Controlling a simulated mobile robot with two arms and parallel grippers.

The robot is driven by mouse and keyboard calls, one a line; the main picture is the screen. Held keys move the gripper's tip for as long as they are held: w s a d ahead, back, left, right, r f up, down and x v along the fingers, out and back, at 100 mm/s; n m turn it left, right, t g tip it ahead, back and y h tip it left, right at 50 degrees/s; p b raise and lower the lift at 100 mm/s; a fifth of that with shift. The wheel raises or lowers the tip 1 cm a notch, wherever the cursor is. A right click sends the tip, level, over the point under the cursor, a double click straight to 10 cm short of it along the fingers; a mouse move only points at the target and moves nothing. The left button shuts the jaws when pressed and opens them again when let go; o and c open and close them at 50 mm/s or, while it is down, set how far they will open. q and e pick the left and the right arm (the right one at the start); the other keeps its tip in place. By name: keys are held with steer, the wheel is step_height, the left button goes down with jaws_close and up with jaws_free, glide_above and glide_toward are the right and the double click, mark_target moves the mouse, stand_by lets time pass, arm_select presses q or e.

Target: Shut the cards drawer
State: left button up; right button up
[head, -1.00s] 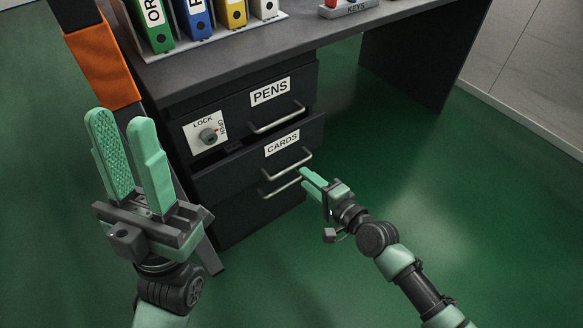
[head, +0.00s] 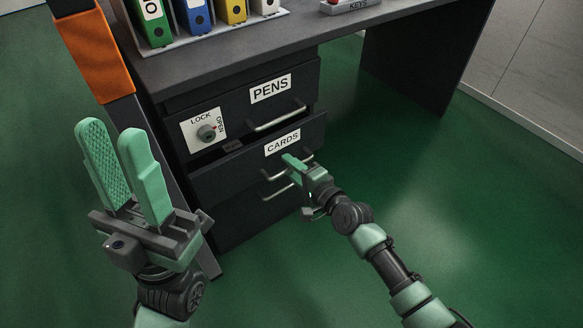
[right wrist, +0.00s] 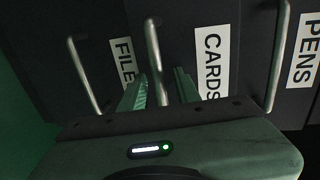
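The cards drawer (head: 225,174) is the middle one of the black desk unit. It stands a little way out, with a dark gap showing along its top edge. Its label and metal bar handle (right wrist: 153,50) show in the right wrist view. My right gripper (head: 287,160) is at this handle, in front of the drawer; in the right wrist view its two green fingers (right wrist: 160,90) are apart, with the bar between them. Whether a finger touches the bar I cannot tell. My left gripper (head: 112,145) is open and empty, pointing up at the left, away from the drawer.
The pens drawer (head: 290,101) above looks closed; a lock dial (head: 206,132) is on its left. The files drawer (right wrist: 105,45) is below. An orange and grey post (head: 92,55) stands left of the desk. Binders stand on the desktop (head: 290,30). Green floor right of the drawers is clear.

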jaws_close()
stand_by(1.2)
steer(key=shift+w+f, duration=0.1)
